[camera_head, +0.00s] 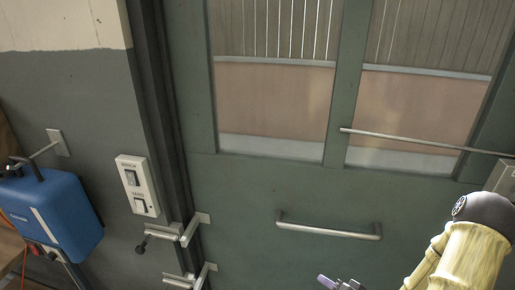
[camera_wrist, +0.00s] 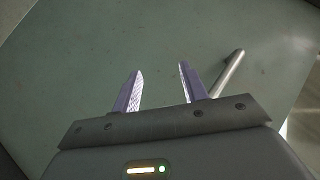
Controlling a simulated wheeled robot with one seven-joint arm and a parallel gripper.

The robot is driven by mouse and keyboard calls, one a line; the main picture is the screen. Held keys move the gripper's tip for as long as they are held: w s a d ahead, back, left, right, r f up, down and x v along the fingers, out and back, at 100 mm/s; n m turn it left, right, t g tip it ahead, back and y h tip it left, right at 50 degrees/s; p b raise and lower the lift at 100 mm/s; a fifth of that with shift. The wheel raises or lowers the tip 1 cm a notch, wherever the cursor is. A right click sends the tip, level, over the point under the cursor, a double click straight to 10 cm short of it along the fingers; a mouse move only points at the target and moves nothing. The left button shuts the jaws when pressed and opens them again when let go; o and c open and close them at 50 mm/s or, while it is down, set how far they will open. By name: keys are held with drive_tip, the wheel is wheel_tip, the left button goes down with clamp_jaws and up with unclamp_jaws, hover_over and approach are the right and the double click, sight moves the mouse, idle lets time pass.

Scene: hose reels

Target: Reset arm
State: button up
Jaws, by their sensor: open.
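My gripper (camera_wrist: 158,88) is open in the wrist view, with two purple fingers apart and nothing between them. In the head view only a small part of my gripper (camera_head: 336,283) shows at the bottom edge. My yellow arm is at the lower right. The gripper faces a green door (camera_head: 240,190) with two glass panes. A metal bar handle (camera_head: 328,230) is fixed low on the door, and in the wrist view a metal handle (camera_wrist: 229,72) shows just right of the right finger. I cannot tell whether they touch.
A blue hose reel box (camera_head: 50,215) hangs on the wall at left. A white switch panel (camera_head: 137,185) and metal brackets (camera_head: 185,233) are beside the door frame. A long thin bar (camera_head: 425,142) crosses the right pane.

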drive_tip(key=s+a+r+n+g+h, duration=0.2)
drive_tip(key=s+a+r+g+h, duration=0.1)
drive_tip(key=r, duration=0.5)
drive_tip(key=s+a+r+n+g+h, duration=0.2)
drive_tip(key=s+a+r+n+g, duration=0.1)
drive_tip(key=s+r+g, duration=0.2)
wheel_tip(320, 180, up, 3)
drive_tip(key=shift+s+a+f+h, duration=0.1)
drive_tip(key=shift+s+a+h, duration=0.1)
drive_tip(key=shift+s+h, duration=0.15)
